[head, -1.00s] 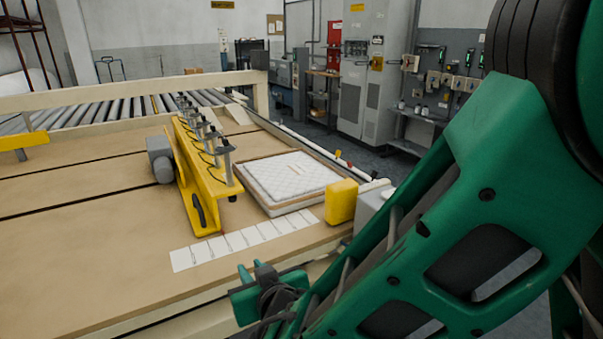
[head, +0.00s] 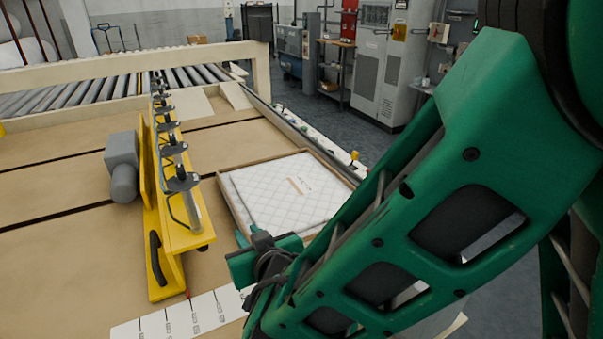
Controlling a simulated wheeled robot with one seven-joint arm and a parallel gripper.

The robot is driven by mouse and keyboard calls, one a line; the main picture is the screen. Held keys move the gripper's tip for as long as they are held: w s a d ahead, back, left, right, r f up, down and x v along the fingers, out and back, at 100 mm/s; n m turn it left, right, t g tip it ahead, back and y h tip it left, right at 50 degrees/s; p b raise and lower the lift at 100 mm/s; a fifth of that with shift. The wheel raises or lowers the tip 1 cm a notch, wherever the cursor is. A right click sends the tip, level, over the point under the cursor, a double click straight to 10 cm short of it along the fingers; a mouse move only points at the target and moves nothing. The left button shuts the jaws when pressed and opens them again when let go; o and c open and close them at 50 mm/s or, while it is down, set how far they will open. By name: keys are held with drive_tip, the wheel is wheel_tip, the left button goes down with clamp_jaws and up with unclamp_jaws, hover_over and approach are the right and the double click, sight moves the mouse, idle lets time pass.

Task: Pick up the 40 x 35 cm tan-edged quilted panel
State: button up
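The tan-edged quilted panel (head: 275,185) is white with a diamond stitch pattern and a tan border. It lies flat on the tan table, right of the yellow clamp bar, with a small tan label near its middle. My green arm crosses the right of the head view and hides the panel's near right corner. The end of my arm, with a green bracket and dark cables, shows at the panel's near edge. My gripper's fingers cannot be made out, and contact with the panel cannot be told.
A yellow bar (head: 166,215) with several upright grey clamps stands left of the panel. A grey motor (head: 122,165) sits beside it. A white marked strip (head: 185,318) lies in front. A roller conveyor (head: 75,98) is behind a cream rail.

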approach(238, 215)
drive_tip(key=x, duration=0.3)
drive_tip(key=shift+f, duration=0.1)
drive_tip(key=shift+x, duration=2.25)
clamp_jaws()
